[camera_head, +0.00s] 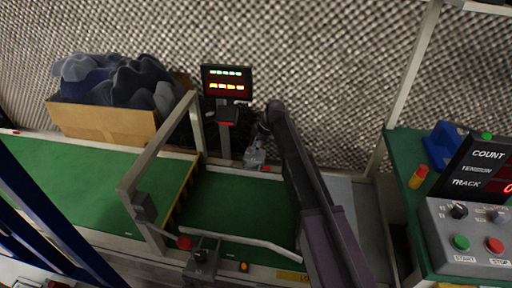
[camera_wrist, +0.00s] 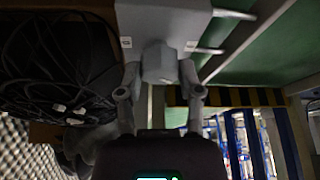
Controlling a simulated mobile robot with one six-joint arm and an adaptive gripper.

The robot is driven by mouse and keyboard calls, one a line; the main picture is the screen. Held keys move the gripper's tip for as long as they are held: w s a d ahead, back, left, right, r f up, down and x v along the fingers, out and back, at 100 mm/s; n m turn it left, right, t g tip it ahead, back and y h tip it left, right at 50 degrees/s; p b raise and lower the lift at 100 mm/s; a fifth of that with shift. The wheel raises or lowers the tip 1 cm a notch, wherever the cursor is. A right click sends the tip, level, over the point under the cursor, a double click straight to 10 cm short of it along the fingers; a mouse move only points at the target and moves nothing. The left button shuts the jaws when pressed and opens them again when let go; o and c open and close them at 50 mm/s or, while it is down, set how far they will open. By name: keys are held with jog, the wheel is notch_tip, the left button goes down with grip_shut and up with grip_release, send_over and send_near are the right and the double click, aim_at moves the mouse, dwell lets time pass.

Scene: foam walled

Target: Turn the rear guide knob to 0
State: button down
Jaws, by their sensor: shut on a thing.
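The rear guide knob (camera_wrist: 158,64) is a grey knob on a grey block (camera_wrist: 165,20), seen in the wrist view. My gripper (camera_wrist: 159,80) has one finger on each side of it and is shut on it. In the head view my gripper (camera_head: 259,136) is at the rear rail, above the small grey guide block (camera_head: 255,158). The knob is too small there, and partly covered by the gripper, to read its setting. No scale can be read in the wrist view.
A green conveyor (camera_head: 70,185) runs under a metal frame (camera_head: 157,145). A lit display (camera_head: 226,81) stands left of my gripper. A front guide block (camera_head: 201,265) sits on the near rail. A box of dark cloth (camera_head: 105,123) and a control panel (camera_head: 470,235) flank the area.

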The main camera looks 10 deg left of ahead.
jog(key=m+t, duration=0.1)
jog(key=m, duration=0.1)
jog(key=m+t, duration=0.1)
jog(key=m, duration=0.2)
jog(key=shift+s+m, duration=0.2)
jog(key=shift+m, duration=0.1)
jog(key=m+t, duration=0.1)
jog(key=m, duration=0.1)
jog(key=m+t, duration=0.1)
jog(key=m, duration=0.2)
jog(key=shift+a+h, duration=0.1)
jog(key=shift+h, duration=0.3)
jog(key=m, duration=0.2)
jog(key=m+t+h, duration=0.1)
jog(key=m, duration=0.2)
jog(key=shift+a+m+h, duration=0.1)
jog(key=shift+m+h, duration=0.2)
jog(key=m+h, duration=0.1)
jog(key=m, duration=0.1)
jog(key=m+h, duration=0.1)
jog(key=m, duration=0.1)
jog(key=shift+m+t, duration=0.3)
jog(key=shift+m, duration=0.1)
jog(key=shift+c, duration=1.3)
grip_release()
